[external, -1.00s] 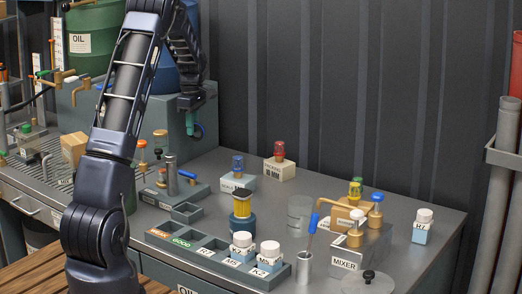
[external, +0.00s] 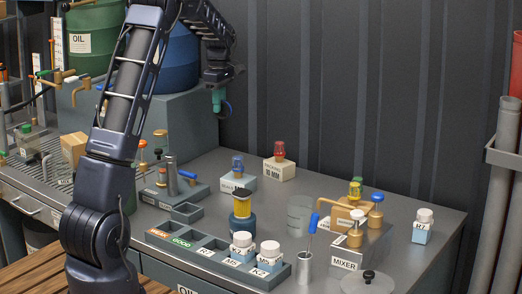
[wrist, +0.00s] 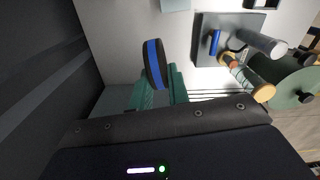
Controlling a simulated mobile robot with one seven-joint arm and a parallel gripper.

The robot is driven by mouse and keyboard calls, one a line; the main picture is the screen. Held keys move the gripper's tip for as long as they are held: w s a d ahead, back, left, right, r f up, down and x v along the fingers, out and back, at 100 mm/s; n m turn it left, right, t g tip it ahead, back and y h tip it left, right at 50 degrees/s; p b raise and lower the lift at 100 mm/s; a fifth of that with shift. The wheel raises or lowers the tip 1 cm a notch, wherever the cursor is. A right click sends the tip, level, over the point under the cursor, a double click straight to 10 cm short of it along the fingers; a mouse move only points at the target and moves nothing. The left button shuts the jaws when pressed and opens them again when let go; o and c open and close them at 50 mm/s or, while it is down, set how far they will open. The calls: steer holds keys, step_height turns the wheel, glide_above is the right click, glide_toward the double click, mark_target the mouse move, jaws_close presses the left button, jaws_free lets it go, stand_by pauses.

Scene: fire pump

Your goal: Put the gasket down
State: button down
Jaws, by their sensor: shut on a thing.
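The gasket (wrist: 154,64) is a dark ring with a blue band. In the wrist view it stands edge-on at the tips of my green gripper fingers (wrist: 161,82). My gripper (external: 217,101) is shut on it. In the external view the gasket (external: 227,108) shows as a small dark blue ring just right of the fingertips. It hangs in the air above the back of the grey bench, clear of the bench top, in front of the dark wall.
Below, the bench (external: 330,200) carries a small press with a blue handle (external: 187,174), two labelled blocks with blue (external: 238,166) and red (external: 279,150) knobs, and a compartment tray (external: 205,250) with white-capped jars. Blue and green drums stand behind left. Bench top near the back wall is partly clear.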

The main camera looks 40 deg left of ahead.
steer(key=s+d+m, duration=0.1)
steer(key=s+d, duration=0.1)
steer(key=d, duration=1.3)
steer(key=s+d+m, duration=0.1)
steer(key=s+d, duration=0.1)
steer(key=d, duration=1.3)
steer(key=f, duration=1.9)
steer(key=shift+w+d+f, duration=0.2)
steer(key=shift+w+f, duration=0.05)
steer(key=shift+f, duration=0.15)
steer(key=shift+f, duration=0.1)
steer(key=c, duration=1.3)
jaws_free()
steer(key=shift+c, duration=0.2)
